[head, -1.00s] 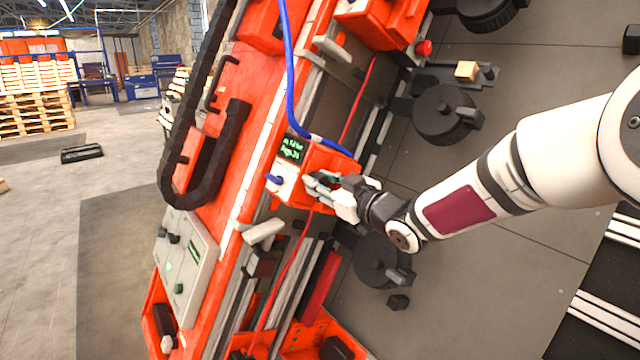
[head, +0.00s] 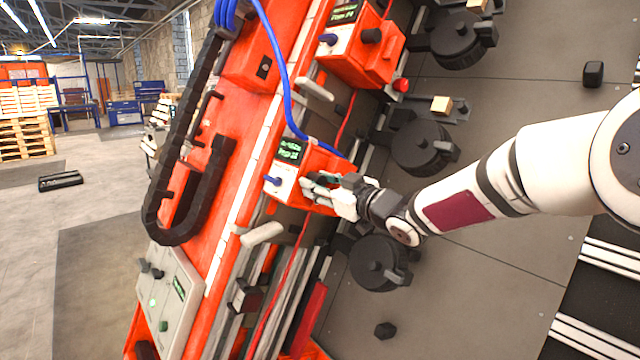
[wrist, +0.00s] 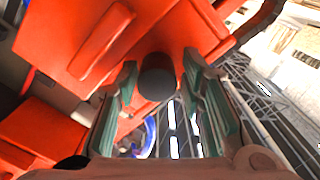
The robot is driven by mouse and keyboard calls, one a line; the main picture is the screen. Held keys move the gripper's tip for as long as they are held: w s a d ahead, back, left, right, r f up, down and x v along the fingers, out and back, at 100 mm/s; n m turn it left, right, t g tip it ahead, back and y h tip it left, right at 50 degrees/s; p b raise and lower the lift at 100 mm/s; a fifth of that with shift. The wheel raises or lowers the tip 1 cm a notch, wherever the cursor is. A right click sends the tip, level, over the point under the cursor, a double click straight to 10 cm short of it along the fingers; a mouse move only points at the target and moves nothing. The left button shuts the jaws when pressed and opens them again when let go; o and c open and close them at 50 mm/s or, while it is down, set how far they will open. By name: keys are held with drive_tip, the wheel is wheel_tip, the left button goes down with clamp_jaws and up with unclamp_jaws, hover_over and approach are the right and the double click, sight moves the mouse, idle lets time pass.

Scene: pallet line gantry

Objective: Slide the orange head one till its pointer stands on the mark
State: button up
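The orange head (head: 318,168) with a small green-lit display and blue plug sits on the rail in the middle of the head view. Its display text is too small to read surely. My gripper (head: 312,186) is at the head's front. The head's orange body (wrist: 180,35) fills the upper part of that view. I cannot make out the pointer or the mark.
Another orange head (head: 362,62) with its own knob and display stands farther up the rail. A blue cable (head: 283,75) runs to the nearer head. Black discs (head: 420,146) stand over the grey deck. A grey control panel (head: 172,290) is at lower left.

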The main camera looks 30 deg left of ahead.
drive_tip(key=v, duration=1.2)
